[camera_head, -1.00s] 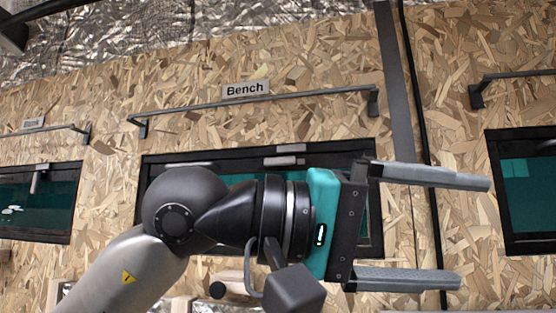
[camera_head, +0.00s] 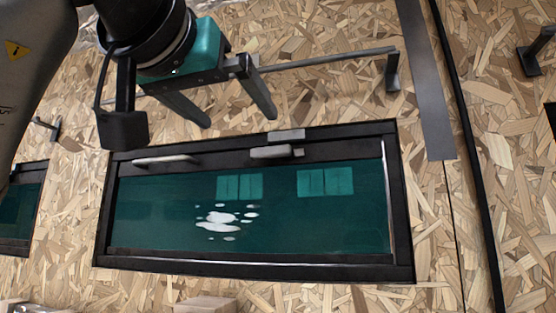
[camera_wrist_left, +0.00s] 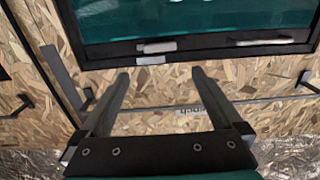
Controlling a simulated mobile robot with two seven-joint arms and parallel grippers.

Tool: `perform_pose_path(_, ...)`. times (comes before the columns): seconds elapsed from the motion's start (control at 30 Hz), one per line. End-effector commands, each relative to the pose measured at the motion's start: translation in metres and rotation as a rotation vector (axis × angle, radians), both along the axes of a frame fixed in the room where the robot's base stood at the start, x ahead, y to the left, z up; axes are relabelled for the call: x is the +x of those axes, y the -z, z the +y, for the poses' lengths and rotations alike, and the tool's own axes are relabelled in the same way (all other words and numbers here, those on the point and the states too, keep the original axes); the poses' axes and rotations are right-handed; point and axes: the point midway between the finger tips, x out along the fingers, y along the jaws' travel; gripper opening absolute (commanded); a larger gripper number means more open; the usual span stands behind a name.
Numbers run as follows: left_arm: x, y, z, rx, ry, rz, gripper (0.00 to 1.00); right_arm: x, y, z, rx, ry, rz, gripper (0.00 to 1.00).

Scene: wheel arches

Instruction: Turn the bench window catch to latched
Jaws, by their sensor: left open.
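The bench window (camera_head: 250,215) has a black frame and teal glass. Its catch (camera_head: 272,152), a small light grey bar, lies lengthwise along the top frame rail, with a pale plate (camera_head: 286,135) just above it. In the left wrist view the scene is upside down, and the catch (camera_wrist_left: 157,46) shows beyond the fingertips. My left gripper (camera_head: 237,118) is open and empty, fingers pointing down, above the window's top edge and apart from the catch in the picture. It also shows in the left wrist view (camera_wrist_left: 161,76). My right gripper is not in view.
A grey rail (camera_head: 330,60) runs above the window, partly behind my gripper. The Bench sign (camera_wrist_left: 190,109) is partly hidden by a finger. A longer pale bar (camera_head: 165,160) sits on the top frame at left. A neighbouring window (camera_head: 22,215) is at left.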

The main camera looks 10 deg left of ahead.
Motion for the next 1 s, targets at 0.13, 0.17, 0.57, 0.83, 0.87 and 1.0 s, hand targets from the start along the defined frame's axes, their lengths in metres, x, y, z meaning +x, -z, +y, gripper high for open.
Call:
perform_pose_path(0.13,0.008,0.0,0.0,0.0,-0.002,0.002,1.0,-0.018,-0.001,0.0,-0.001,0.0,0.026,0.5)
perform_pose_path(0.17,0.012,0.0,0.0,0.0,-0.001,0.003,1.0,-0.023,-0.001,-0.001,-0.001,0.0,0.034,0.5)
perform_pose_path(0.57,0.094,0.0,-0.003,-0.001,0.0,0.007,1.0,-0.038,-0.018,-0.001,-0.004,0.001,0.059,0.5)
perform_pose_path(0.83,0.139,-0.001,-0.005,-0.001,0.001,0.003,1.0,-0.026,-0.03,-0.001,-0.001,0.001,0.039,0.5)
perform_pose_path(0.87,0.142,-0.001,-0.005,-0.002,0.001,0.003,1.0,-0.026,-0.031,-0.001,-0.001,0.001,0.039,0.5)
perform_pose_path(1.0,0.15,0.0,-0.005,-0.001,0.001,0.001,1.0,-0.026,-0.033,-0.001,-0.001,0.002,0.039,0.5)
